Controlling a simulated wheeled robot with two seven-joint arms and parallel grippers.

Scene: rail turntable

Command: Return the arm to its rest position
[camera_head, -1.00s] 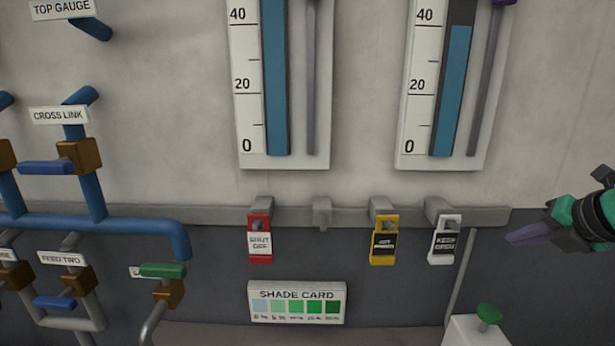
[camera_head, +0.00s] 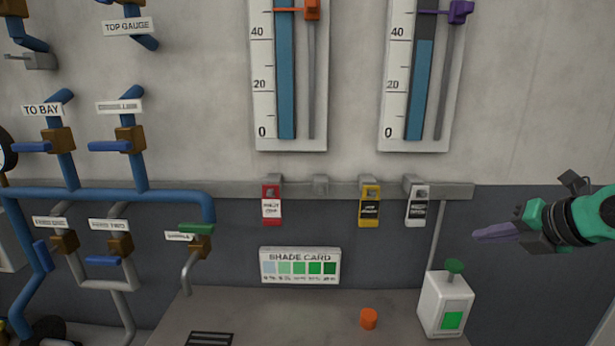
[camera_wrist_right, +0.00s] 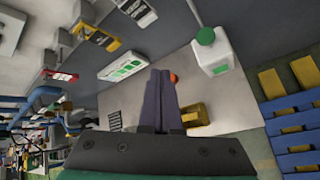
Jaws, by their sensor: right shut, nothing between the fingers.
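My right gripper (camera_head: 480,235) comes in from the right edge in the head view, in front of the dark lower wall. Its purple fingers are together and empty, pointing left, and touch nothing visible. The fingers also show in the right wrist view (camera_wrist_right: 160,95), with the bench beyond them. My left gripper is in neither view.
A white box with a green knob (camera_head: 446,303) stands on the grey bench (camera_head: 290,310) below my gripper. An orange cap (camera_head: 368,318) sits nearby. Red (camera_head: 271,207), yellow (camera_head: 370,207) and white (camera_head: 417,207) tags hang on the rail. Valve pipes (camera_head: 110,195) fill the left.

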